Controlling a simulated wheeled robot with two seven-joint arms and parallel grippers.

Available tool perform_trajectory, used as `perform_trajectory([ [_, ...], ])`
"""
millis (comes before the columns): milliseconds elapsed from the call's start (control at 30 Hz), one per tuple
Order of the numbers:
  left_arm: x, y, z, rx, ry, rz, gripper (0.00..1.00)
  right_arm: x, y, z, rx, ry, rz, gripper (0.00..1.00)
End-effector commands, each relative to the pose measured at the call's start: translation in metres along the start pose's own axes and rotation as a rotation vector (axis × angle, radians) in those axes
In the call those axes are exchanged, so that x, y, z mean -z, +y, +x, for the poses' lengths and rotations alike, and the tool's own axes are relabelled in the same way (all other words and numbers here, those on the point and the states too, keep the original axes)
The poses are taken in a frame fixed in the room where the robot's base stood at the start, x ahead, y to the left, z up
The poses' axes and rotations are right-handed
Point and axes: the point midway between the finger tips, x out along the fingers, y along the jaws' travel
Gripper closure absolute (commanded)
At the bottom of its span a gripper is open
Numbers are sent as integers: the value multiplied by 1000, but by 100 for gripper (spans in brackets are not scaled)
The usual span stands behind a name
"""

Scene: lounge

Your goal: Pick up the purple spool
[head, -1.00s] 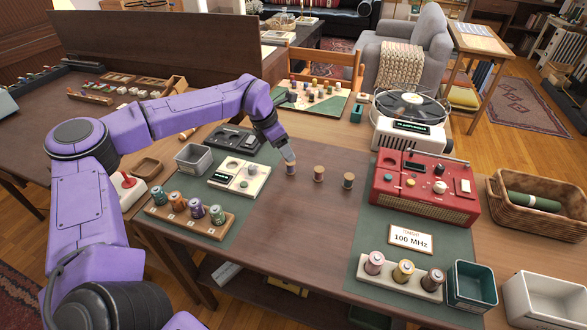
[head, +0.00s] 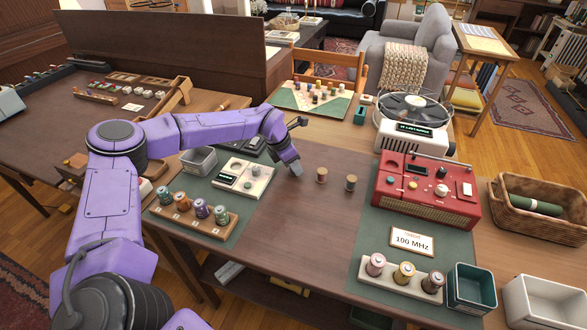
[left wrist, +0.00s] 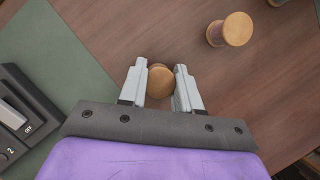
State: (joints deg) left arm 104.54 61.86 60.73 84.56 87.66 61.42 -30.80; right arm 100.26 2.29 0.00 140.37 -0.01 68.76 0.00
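Wooden spools stand in a row on the bare table. In the head view, the middle spool (head: 322,175) and the right spool (head: 351,183) show to the right of my left gripper (head: 293,168). The gripper covers the leftmost spool there. In the left wrist view, that spool (left wrist: 160,82) is between the two fingers, which sit close against its sides. Its thread colour is hidden from above. My right gripper is not in view.
A white panel device (head: 259,174) lies left of the gripper. The table in front of the spools is clear.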

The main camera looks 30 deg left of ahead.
Motion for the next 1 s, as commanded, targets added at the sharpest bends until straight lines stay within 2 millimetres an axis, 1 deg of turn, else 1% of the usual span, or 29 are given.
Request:
perform_trajectory([
  [233,0,0,-1,0,0,0,96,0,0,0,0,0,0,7],
  [367,-4,0,-9,-1,-1,0,96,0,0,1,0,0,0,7],
  [467,-11,0,-24,-2,-4,0,96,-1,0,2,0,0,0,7],
  [500,-13,-1,-34,-1,-4,0,96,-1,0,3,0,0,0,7],
  [567,-9,-11,-51,0,-7,2,96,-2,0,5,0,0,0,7],
  [700,-2,-35,-97,-2,-9,2,96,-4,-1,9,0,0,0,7],
  [800,13,-57,-117,1,-8,2,96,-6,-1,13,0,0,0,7],
  [900,26,-75,-134,1,-6,1,96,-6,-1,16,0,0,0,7],
  [1000,34,-88,-147,1,-4,1,96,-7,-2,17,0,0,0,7],
])
